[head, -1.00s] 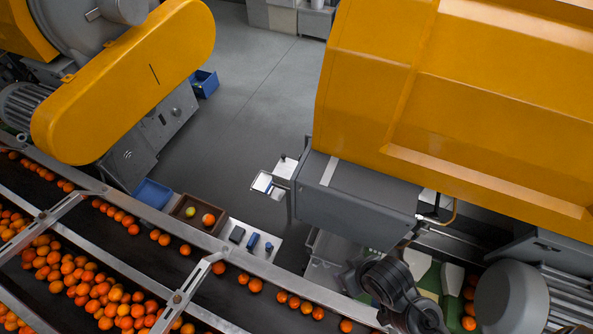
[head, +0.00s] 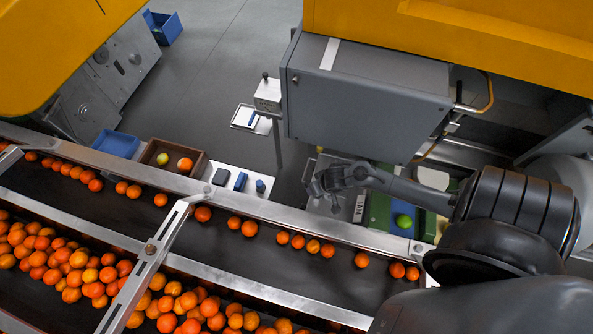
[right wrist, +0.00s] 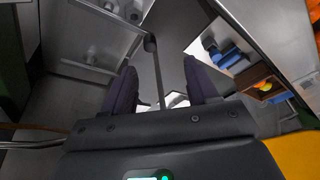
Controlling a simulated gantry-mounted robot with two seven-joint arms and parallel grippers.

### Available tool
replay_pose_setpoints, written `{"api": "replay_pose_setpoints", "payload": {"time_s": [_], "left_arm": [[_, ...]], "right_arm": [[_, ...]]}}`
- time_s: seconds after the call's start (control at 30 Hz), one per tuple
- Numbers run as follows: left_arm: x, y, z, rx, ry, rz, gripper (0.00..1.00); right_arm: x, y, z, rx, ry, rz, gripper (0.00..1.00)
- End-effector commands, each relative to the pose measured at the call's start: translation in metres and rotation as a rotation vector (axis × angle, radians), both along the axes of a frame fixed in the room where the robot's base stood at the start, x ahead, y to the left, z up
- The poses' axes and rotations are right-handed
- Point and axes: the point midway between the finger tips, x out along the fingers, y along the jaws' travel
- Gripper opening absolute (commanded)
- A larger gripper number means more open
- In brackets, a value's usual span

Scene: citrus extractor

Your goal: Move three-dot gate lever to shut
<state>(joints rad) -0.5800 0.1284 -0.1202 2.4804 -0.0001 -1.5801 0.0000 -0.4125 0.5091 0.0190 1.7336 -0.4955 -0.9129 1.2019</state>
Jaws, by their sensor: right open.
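I cannot pick out a three-dot gate lever or any dot marks. In the head view a pale box (head: 267,96) with a small dark knob (head: 265,75) stands on a thin post (head: 278,145), beside the grey cabinet (head: 365,90). My right gripper (head: 318,182) is below the cabinet, over the far side of the belt, apart from the box. In the right wrist view my right gripper (right wrist: 161,88) is open, with nothing visibly held. A thin dark bar (right wrist: 156,70) shows between its fingers, with a pale patch near its lower end. My left gripper is out of view.
A conveyor (head: 200,227) with oranges runs along the front, with metal rails. Beyond it are a blue bin (head: 116,144), a brown tray (head: 150,151) with fruit, and small blue items (head: 240,181). A green bin (head: 378,213) lies under my right arm. Floor behind is open.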

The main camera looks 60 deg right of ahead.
Motion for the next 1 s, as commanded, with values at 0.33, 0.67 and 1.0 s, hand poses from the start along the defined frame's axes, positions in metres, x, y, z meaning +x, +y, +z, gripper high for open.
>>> {"api": "replay_pose_setpoints", "payload": {"time_s": [0.33,0.67,1.0], "left_arm": [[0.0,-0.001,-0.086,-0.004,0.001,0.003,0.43],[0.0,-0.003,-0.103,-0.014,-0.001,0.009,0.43],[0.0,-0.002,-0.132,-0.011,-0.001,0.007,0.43]], "right_arm": [[0.026,-0.047,-0.067,-0.081,-0.024,0.005,0.58],[0.038,-0.051,-0.089,-0.085,-0.033,0.006,0.58],[0.056,-0.06,-0.14,-0.085,-0.033,0.006,0.58]]}}
